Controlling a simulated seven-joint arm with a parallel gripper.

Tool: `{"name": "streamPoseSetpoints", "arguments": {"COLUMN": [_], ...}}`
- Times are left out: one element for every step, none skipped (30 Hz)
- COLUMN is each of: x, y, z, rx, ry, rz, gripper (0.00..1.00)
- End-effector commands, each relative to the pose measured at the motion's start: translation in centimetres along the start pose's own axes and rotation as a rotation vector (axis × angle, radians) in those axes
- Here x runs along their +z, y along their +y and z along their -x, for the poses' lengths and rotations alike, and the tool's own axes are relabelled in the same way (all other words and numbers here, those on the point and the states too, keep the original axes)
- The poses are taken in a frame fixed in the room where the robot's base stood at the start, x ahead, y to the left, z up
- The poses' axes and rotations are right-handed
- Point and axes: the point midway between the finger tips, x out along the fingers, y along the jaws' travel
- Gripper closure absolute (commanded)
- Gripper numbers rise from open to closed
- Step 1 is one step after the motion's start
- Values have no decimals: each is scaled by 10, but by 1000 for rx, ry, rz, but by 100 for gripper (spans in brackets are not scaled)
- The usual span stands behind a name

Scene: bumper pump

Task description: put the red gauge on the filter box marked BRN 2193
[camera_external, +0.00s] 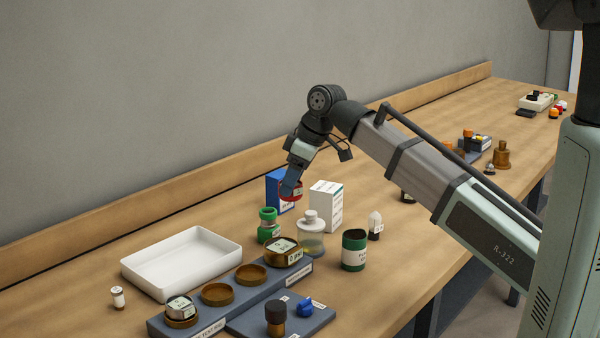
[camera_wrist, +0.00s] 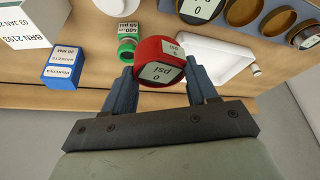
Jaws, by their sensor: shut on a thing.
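The red gauge (camera_wrist: 158,48) is held between the two blue-grey fingers of my gripper (camera_wrist: 162,86), its pale face reading "psi" toward the wrist camera. In the external view the red gauge (camera_external: 295,187) and my gripper (camera_external: 291,189) are in front of the blue box, seemingly above the table. The filter box marked BRN 2193 is a white box (camera_wrist: 22,27) at the upper left of the wrist view, cut by the edge. It appears to be the white box (camera_external: 326,206) standing right of my gripper in the external view. Its top looks bare.
A blue box (camera_external: 272,188) stands close behind my gripper. A green-capped jar (camera_external: 268,225), a clear white-topped bottle (camera_external: 311,235) and a dark green jar (camera_external: 354,250) stand nearby. A white tray (camera_external: 182,262) and a grey rack (camera_external: 240,296) with round cups lie nearer the camera.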

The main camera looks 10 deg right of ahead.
Motion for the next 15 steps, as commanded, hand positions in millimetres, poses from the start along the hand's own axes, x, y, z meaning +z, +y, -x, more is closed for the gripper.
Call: {"name": "streamPoseSetpoints", "arguments": {"x": [2,4,7,9,11,13,15,17,20,22,23,25,27,28,28], "y": [19,29,42,52,62,74,84,93,105,114,122,134,142,150,161], "z": [6,8,12,15,19,23,26,29,34,37,40,45,48,52,56], "rx": [10,15,23,28,33,40,45,51,58,63,68,76,82,89,98], "ry": [0,0,0,0,0,0,0,1,1,1,1,1,2,2,2], "rz": [-25,-37,-55,-67,-81,-97,-110,-122,-139,-151,-164,-183,-197,-213,-235], "gripper": [78,78,78,78,78,78,78,78,78,78,78,78,78,78,78]}}
